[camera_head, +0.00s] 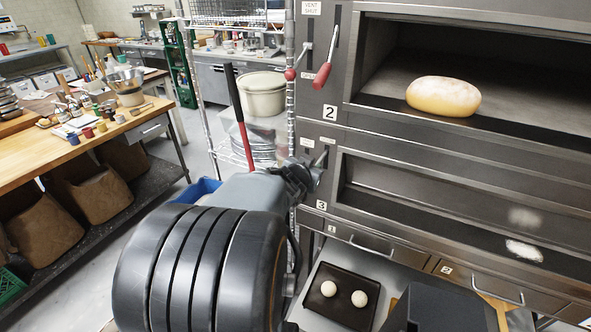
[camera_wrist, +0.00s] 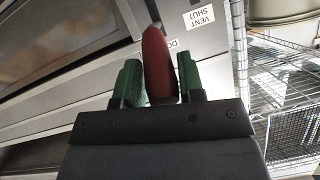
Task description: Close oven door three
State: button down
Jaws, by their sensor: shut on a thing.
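The oven's deck three is marked by a "3" label (camera_head: 321,205), low on the steel front in the head view. Its wide opening (camera_head: 420,205) shows a dark interior with pale patches; how far its door stands open is unclear. My gripper (camera_head: 314,172) is at the left panel beside this deck, just above the "3" label. In the wrist view, a red lever grip (camera_wrist: 157,65) stands between the green fingers of my gripper (camera_wrist: 160,85), which are shut on it. In the head view my gripper hides this grip.
Deck two above holds a loaf (camera_head: 443,96), with its red lever (camera_head: 322,75) at the left. Below, a dark tray (camera_head: 340,296) holds two dough balls. A wire rack with a pale tub (camera_head: 262,95) and a red-and-black pole (camera_head: 240,115) stand left. A wooden bench (camera_head: 60,145) is farther left.

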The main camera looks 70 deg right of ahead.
jog(key=shift+d+r+p, duration=0.2)
jog(key=shift+r+p, duration=0.1)
jog(key=shift+r, duration=0.5)
jog(key=c, duration=1.2)
grip_release()
jog(key=o, duration=0.4)
jog(key=shift+w+d+f, duration=0.1)
jog(key=shift+d, duration=0.05)
